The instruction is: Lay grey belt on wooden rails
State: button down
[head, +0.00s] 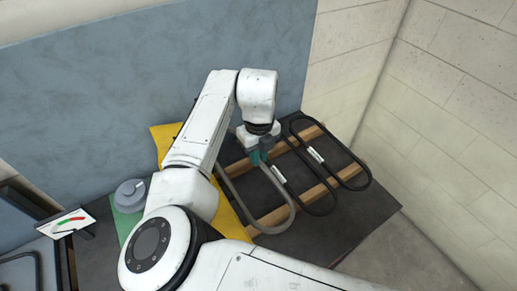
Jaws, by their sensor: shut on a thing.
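The grey belt (291,217) is a long narrow loop at the left of the wooden rails, its near end curving past the lower rail (313,193). The upper rail (306,135) runs behind, partly hidden by my arm. My gripper (257,160), with teal at its tips, points down and is shut on the grey belt near its far end. The far end is partly hidden by my gripper and arm. The belt lies over the rails in the picture; I cannot tell whether it touches them.
Two black belts with white tags, one in the middle (333,207) and one at the right (369,181), lie across the rails. A yellow sheet (231,218), a grey round knob on a green base (130,193) and a gauge card (66,223) are left. Walls stand behind and right.

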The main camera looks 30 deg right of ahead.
jog(key=shift+f, duration=0.35)
jog(key=shift+f, duration=0.1)
jog(key=a+f+b, duration=0.1)
jog(key=f+b, duration=0.1)
jog(key=f, duration=0.1)
jog(key=a+f+b, duration=0.1)
jog(key=f+b, duration=0.1)
jog(key=f, duration=0.1)
jog(key=w+a+f+b, duration=0.1)
jog(key=f+b, duration=0.1)
jog(key=f, duration=0.1)
jog(key=shift+a+f+b, duration=0.1)
jog(key=shift+b, duration=0.3)
jog(key=d, duration=0.1)
jog(key=s+d, duration=0.1)
jog(key=d, duration=0.2)
jog(key=shift+s+d+f, duration=0.15)
jog(key=shift+s+d, duration=0.1)
jog(key=shift+a, duration=0.2)
jog(key=c, duration=1.4)
grip_release()
jog(key=shift+a, duration=0.1)
jog(key=o, duration=0.3)
jog(key=shift+w+a, duration=0.25)
